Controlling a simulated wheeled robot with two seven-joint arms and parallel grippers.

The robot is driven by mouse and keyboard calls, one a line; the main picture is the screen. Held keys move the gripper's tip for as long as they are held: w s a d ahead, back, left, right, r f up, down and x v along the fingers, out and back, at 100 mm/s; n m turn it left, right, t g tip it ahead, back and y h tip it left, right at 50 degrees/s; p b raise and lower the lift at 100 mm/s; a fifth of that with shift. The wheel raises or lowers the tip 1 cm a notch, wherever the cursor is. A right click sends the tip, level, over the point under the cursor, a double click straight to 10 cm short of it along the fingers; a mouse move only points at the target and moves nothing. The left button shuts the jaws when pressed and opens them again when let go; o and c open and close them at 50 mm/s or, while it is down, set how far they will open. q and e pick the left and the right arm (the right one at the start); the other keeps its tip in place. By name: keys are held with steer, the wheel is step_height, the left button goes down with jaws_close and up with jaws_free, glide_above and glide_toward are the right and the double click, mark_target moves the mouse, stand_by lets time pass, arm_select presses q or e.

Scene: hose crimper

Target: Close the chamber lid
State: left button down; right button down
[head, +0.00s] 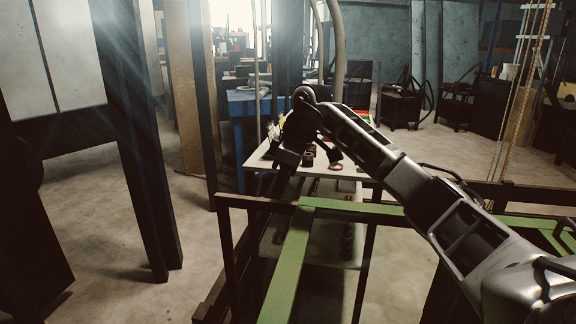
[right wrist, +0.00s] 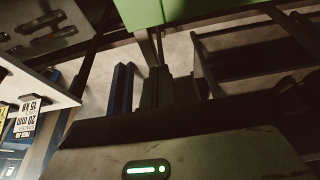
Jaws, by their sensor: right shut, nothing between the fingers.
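I cannot pick out the chamber lid for certain in either view. My right arm reaches in from the right in the head view, and its dark wrist is near the picture's middle. My right gripper (head: 281,172) points down there, shut and empty, in front of the pale table; its fingertips are dark and hard to make out. I see it touching no lid. My left gripper is not in view. The right wrist view shows neither fingertips nor a clear lid.
A green-topped frame with dark rails (head: 291,265) stands in front. The pale table (head: 348,172) behind holds small items. A dark post (head: 150,190) stands left; bare floor (head: 95,220) lies around it. Labels (right wrist: 27,117) hang below a pale surface (right wrist: 50,90) in the wrist view.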

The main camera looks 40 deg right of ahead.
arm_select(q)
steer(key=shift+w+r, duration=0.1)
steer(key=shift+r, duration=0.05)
arm_select(e)
steer(key=s+d, duration=0.1)
steer(key=s+d+f, duration=0.1)
steer(key=shift+s+d+f, duration=0.15)
steer(key=shift+s+f, duration=0.1)
steer(key=shift+s, duration=0.05)
